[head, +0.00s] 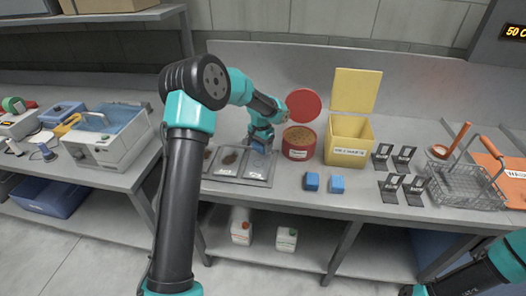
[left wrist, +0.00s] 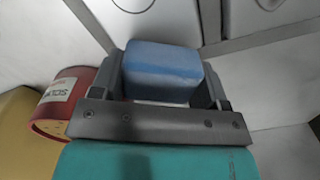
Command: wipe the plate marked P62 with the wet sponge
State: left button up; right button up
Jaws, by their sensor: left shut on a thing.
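My left gripper (head: 261,140) is shut on a blue sponge (left wrist: 162,70), held between both fingers in the left wrist view. It is over the right part of a row of grey plates (head: 230,163) on the bench. The plate marks are too small to read, so I cannot tell which is P62. Whether the sponge touches a plate is unclear. Of my right arm, only part shows at the bottom right; its jaws are not clearly visible.
A red tub (head: 298,151) with its round lid raised stands right of the gripper, beside a yellow open-lidded box (head: 348,152). Black stands (head: 390,187) and a wire basket (head: 466,190) are farther right.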

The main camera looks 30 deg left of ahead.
pick_arm(q)
jog(key=shift+r, duration=3.15)
